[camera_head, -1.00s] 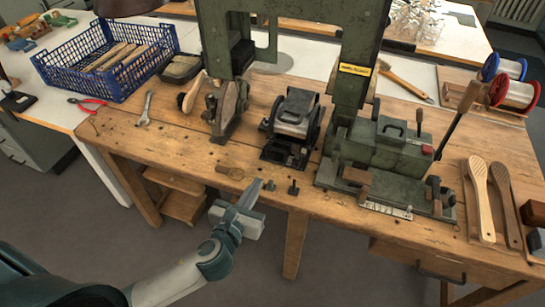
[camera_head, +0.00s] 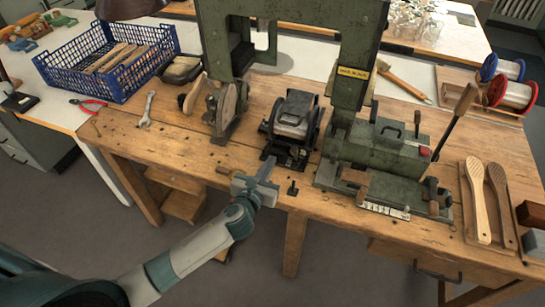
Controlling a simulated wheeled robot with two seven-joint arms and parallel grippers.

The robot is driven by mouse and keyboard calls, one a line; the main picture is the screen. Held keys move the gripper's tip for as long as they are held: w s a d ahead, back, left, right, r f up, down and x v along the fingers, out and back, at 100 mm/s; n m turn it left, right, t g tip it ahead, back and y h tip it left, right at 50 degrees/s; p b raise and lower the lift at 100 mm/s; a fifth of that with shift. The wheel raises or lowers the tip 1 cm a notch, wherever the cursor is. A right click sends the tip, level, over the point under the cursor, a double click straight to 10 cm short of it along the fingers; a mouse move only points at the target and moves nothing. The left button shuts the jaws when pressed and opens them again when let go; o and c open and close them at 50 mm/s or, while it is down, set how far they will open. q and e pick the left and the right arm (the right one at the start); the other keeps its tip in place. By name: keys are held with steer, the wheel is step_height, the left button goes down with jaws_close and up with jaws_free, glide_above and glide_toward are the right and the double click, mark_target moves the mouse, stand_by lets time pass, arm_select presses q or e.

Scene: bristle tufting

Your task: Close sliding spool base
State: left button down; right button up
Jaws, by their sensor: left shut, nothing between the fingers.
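My left gripper (camera_head: 266,168) is shut and empty. It is at the front edge of the wooden bench, just in front of a dark metal unit (camera_head: 292,120) with a lidded top and a low black base (camera_head: 284,155). I see a small gap between the fingertips and that base, but depth is hard to judge. Two wire spools, one with blue flanges (camera_head: 489,68) and one with red flanges (camera_head: 497,90), sit on a wooden base (camera_head: 482,103) at the far right. I cannot tell from the picture which base slides. My right gripper is not in view.
A green machine (camera_head: 385,145) with a tall frame stands right of the dark unit. A tool with a round plate (camera_head: 228,105) stands to its left. A blue crate (camera_head: 75,72), a wrench (camera_head: 147,110) and wooden brush bodies (camera_head: 477,200) lie around. The bench's front left is mostly clear.

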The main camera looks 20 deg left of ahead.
arm_select(q)
steer(key=shift+w+f, duration=0.15)
steer(key=shift+w, duration=0.55)
steer(key=shift+w+f, duration=0.15)
steer(key=shift+w, duration=0.5)
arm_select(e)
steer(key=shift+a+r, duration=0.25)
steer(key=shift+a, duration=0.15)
arm_select(q)
steer(key=shift+w, duration=0.1)
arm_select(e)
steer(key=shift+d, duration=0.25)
